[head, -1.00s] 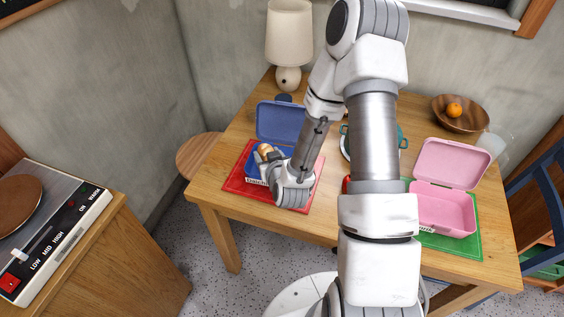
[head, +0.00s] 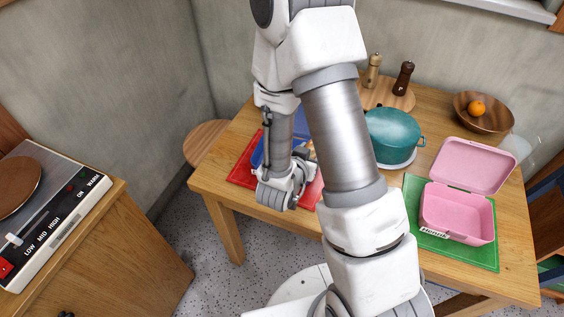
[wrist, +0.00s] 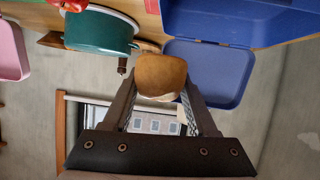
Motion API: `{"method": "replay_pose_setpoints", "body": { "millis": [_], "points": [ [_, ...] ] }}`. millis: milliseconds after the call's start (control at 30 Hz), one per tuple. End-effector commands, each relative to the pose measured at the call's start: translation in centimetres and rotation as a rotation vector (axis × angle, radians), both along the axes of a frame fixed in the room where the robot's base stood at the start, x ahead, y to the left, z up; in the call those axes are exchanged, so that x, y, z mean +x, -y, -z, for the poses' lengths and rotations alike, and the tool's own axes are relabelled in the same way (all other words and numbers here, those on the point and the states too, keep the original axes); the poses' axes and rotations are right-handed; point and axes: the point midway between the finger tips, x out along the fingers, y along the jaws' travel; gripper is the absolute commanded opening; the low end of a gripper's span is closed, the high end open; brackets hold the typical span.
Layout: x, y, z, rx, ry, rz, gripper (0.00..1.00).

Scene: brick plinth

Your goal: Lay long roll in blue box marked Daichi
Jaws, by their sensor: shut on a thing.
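My gripper (wrist: 158,92) is shut on a brown bread roll (wrist: 161,70), which shows between its fingers in the wrist view; its pale underside is partly hidden. The blue box (wrist: 209,68) is at the upper right there, with its open lid and body just beyond and to the right of the roll. In the head view my arm and gripper hide most of the blue box (head: 258,156) on its red mat (head: 240,174). Its name label is hidden now. I cannot see inside it.
A pink box (head: 457,212) labelled Henrik stands open on a green mat (head: 414,190) at right. A teal pot (head: 392,134) stands behind my arm. A wooden bowl (head: 492,120) with an orange fruit and two mills on a board (head: 385,98) are at the back.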

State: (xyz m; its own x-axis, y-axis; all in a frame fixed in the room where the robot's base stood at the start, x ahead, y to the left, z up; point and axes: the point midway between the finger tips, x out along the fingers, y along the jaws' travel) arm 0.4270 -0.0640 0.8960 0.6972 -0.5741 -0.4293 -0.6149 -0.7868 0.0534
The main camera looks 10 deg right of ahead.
Motion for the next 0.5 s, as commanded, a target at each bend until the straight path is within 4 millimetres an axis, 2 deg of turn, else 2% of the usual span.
{"method": "replay_pose_setpoints", "body": {
  "millis": [33, 367, 500],
  "points": [
    [0.3, -0.2, 0.9, 0.002, 0.004, 0.000, 0.06],
    [1.4, -1.1, 1.6, 0.004, 0.004, -0.004, 0.06],
    [3.7, -2.8, 3.1, 0.004, -0.002, -0.004, 0.06]
  ]
}}
